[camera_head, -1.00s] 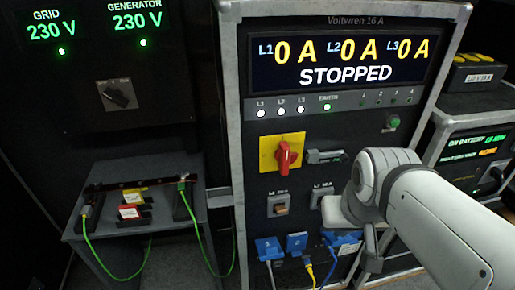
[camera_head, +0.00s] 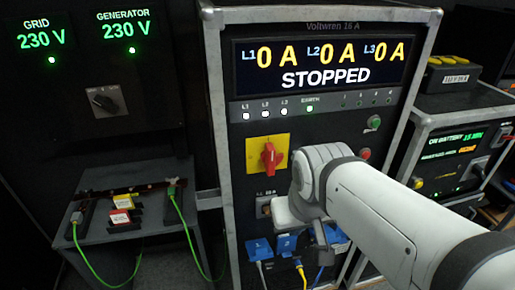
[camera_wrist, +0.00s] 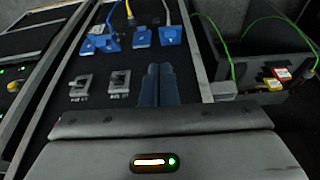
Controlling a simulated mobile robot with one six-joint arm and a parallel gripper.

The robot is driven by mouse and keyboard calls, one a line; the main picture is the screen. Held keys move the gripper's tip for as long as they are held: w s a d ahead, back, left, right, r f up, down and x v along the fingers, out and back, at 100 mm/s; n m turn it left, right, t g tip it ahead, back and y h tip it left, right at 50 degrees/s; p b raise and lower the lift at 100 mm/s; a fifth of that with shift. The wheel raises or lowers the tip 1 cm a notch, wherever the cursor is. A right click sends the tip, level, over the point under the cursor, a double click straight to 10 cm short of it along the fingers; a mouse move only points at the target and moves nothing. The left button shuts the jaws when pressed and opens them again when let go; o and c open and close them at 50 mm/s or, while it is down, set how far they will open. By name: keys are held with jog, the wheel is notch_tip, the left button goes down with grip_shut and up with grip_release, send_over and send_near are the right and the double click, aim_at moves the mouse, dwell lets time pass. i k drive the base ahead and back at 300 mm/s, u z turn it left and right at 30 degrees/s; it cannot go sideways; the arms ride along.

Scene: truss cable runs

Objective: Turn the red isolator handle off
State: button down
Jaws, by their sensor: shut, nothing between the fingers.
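The red isolator handle (camera_head: 270,156) sits on a yellow plate (camera_head: 254,144) on the front of the Voltwren panel in the head view. Its grip looks close to upright. In the wrist view the handle is not visible. My gripper (camera_wrist: 158,68) is shut and empty, its two dark fingers side by side over the panel front in the wrist view. In the head view my arm's white wrist is right of and below the handle, and it hides my fingers. I see no contact between my arm and the handle.
Blue plugs (camera_head: 259,249) with cables hang at the panel's lower edge. Two grey-framed switches (camera_wrist: 119,81) show in the wrist view. A small table (camera_head: 98,240) with green leads stands left. A green button (camera_head: 374,122) and a red button (camera_head: 365,154) are right of the handle.

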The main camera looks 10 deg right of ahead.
aim_at(269, 156)
jog(key=z, duration=1.75)
jog(key=k, duration=1.45)
jog(key=u, duration=1.65)
jog(key=i, duration=1)
